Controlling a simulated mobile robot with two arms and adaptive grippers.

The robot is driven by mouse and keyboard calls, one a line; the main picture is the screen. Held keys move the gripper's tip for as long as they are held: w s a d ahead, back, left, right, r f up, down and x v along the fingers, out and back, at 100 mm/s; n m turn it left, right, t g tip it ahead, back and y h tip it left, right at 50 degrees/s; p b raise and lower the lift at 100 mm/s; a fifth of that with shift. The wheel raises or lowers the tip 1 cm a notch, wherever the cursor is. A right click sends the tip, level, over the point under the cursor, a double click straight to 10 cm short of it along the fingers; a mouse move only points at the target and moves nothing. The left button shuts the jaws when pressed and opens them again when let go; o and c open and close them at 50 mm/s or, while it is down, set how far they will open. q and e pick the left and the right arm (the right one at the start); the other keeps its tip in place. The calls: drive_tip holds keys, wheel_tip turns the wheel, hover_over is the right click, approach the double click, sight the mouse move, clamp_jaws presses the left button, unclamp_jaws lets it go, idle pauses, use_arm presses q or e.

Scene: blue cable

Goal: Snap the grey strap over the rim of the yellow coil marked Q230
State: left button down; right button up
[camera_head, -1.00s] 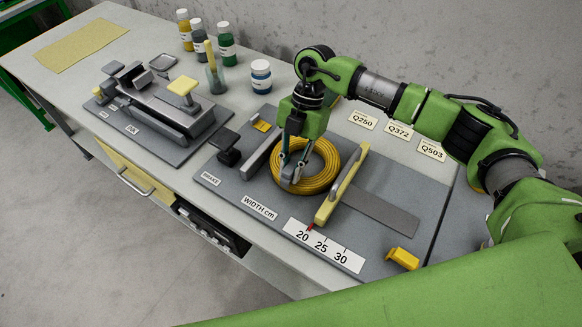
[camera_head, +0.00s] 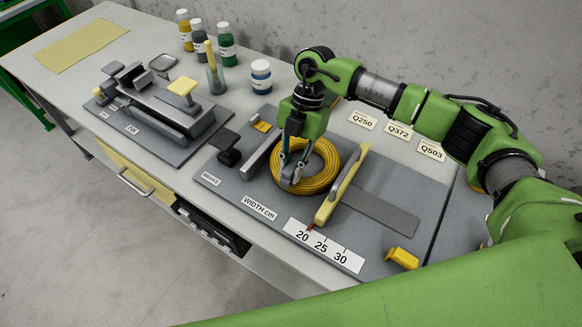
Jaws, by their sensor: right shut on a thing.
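The yellow coil (camera_head: 322,181) lies flat on the grey width board, between a grey block and a yellow-edged upright bar. My right gripper (camera_head: 291,176) points down at the coil's near-left rim. It is shut on a small grey piece at the rim, which looks like the grey strap (camera_head: 288,184). The fingers hide part of it, and I cannot tell whether it is over the rim or only against it. I cannot read a Q230 mark on the coil. My left gripper is not in view.
The yellow-edged bar (camera_head: 342,185) stands close to the coil's right, by the width scale (camera_head: 323,245). A yellow clip (camera_head: 403,258) lies on the board's near right. Cards Q250, Q372 and Q503 (camera_head: 431,150) lie behind. Bottles and a grey fixture (camera_head: 160,110) stand left.

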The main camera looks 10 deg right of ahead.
drive_tip(key=shift+f, duration=0.3)
drive_tip(key=shift+f, duration=0.3)
drive_tip(key=shift+r, duration=0.25)
drive_tip(key=shift+r+p, duration=0.35)
drive_tip(key=shift+r, duration=0.05)
drive_tip(key=shift+r, duration=0.1)
drive_tip(key=shift+f, duration=0.25)
idle(0.5)
drive_tip(key=shift+f, duration=0.5)
